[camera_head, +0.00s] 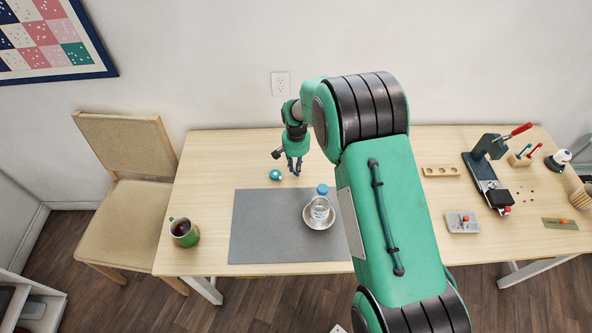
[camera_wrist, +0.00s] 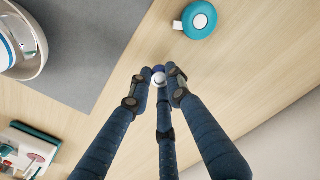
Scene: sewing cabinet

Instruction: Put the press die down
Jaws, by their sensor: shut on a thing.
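My gripper (camera_head: 294,167) points down over the back of the table, behind the grey mat. In the wrist view its dark blue fingers (camera_wrist: 160,80) are closed around a small, round, silvery piece, which I take to be the press die (camera_wrist: 160,77). Only its end shows between the fingertips; the rest is hidden. In the head view the piece is too small to make out. I cannot tell whether it touches the tabletop (camera_head: 208,160).
A teal tape measure (camera_head: 275,174) lies just left of my gripper. A bowl (camera_head: 309,221) with a blue-capped bottle (camera_head: 320,207) stands on the grey mat (camera_head: 262,235). A green mug (camera_head: 184,233) is at left. A holed wooden block (camera_head: 441,171) and a press (camera_head: 483,177) are at right.

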